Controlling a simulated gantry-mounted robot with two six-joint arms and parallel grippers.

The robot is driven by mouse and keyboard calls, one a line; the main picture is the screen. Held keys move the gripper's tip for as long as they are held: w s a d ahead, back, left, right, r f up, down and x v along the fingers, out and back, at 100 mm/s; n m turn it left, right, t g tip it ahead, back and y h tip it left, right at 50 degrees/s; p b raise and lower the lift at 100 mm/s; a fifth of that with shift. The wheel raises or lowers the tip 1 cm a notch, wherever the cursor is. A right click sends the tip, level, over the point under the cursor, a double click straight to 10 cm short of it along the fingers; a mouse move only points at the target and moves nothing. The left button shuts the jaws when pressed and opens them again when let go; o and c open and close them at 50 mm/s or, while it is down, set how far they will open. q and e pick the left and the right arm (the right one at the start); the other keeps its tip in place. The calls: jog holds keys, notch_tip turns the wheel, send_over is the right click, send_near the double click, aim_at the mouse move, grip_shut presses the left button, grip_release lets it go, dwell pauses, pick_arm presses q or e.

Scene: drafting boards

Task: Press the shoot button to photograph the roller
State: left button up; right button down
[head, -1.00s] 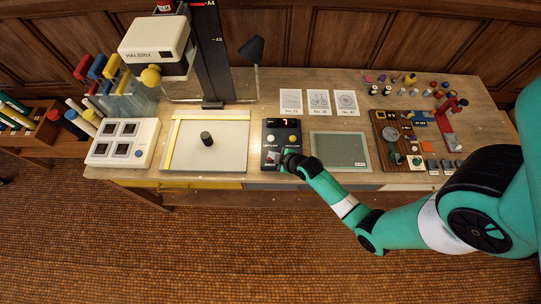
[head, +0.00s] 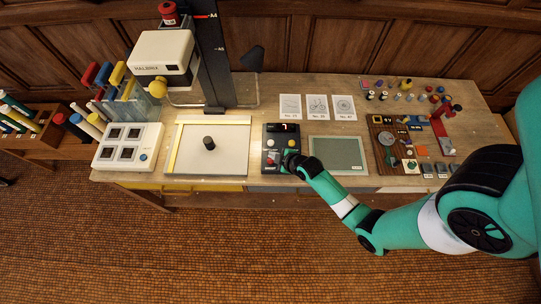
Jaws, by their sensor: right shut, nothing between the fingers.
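The roller, a short dark cylinder (head: 209,143), stands upright on the pale baseboard (head: 230,165) under the enlarger-like camera head (head: 163,52). My left gripper is not in view.
A green mat (head: 340,153) lies right of the box. Three picture cards (head: 317,107) lie behind. A tool board (head: 385,160) with small parts is at the right. A white four-window box (head: 128,147) is at the left. A black column (head: 213,55) stands behind the baseboard.

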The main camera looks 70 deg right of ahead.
jog(key=shift+r+p, duration=1.2)
jog(key=shift+r, duration=0.4)
jog(key=shift+f, duration=0.1)
